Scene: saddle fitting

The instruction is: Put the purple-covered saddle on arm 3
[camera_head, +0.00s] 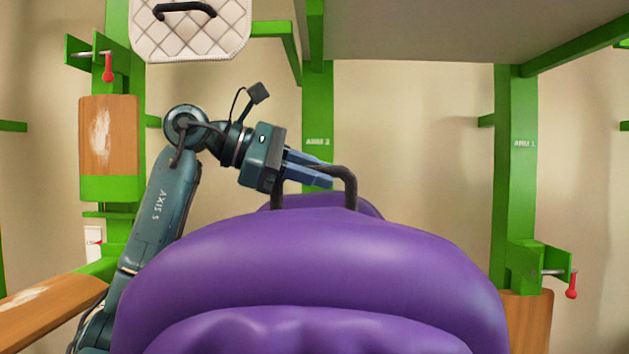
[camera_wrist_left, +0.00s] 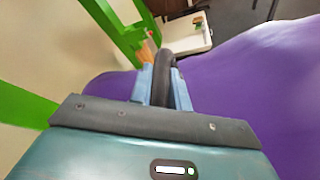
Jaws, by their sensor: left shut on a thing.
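The purple-covered saddle (camera_head: 320,262) fills the lower middle of the head view, close to the camera. A dark curved handle (camera_head: 350,185) rises from its far end. My left gripper (camera_head: 322,172) comes in from the left and is shut on this handle. In the left wrist view the fingers (camera_wrist_left: 161,92) close around the handle (camera_wrist_left: 163,66), with the purple cover (camera_wrist_left: 255,85) behind. Green posts stand at the wall; the middle label reads like ARM 2 (camera_head: 318,142) and the right one ARM 1 (camera_head: 524,143). No label for arm 3 is readable. My right gripper is out of view.
A green post at left carries a wooden pad (camera_head: 108,135) and a red-handled pin (camera_head: 108,68). Another wooden pad (camera_head: 50,310) juts in at lower left. A white quilted item (camera_head: 190,30) hangs at top left. A grey shelf (camera_head: 420,25) spans the top. A red-handled pin (camera_head: 571,284) is at right.

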